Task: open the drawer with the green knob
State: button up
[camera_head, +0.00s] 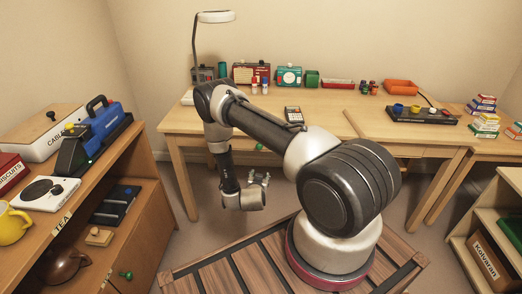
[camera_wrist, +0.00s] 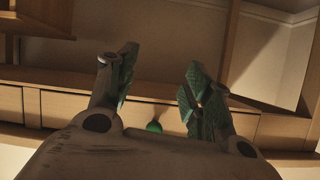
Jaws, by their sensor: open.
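A green knob (camera_head: 259,146) sits on a drawer front under the wooden desk (camera_head: 340,125), partly behind my arm. In the wrist view the green knob (camera_wrist: 154,127) shows on a row of pale wooden drawer fronts (camera_wrist: 60,108), seen between the bases of my fingers. My gripper (camera_head: 260,178) is in front of the desk and lower than the knob in the head view. In the wrist view my gripper (camera_wrist: 160,85) has its two green-padded fingers spread, with nothing held. The drawer looks shut.
Another green knob (camera_head: 126,274) is on the low wooden cabinet (camera_head: 150,225) at the left. A shelf unit (camera_head: 485,215) stands at the right. The desk top carries a lamp (camera_head: 215,17), boxes and trays. The floor before the desk looks clear.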

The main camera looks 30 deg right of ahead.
notch_tip(320, 180, up, 10)
jog(key=w+m+t+h, duration=0.1)
jog(key=w+t+h, duration=0.1)
jog(key=t+h, duration=0.15)
jog(key=shift+t+y, duration=0.35)
jog(key=x, duration=0.8)
jog(key=shift+d, duration=0.3)
grip_shut()
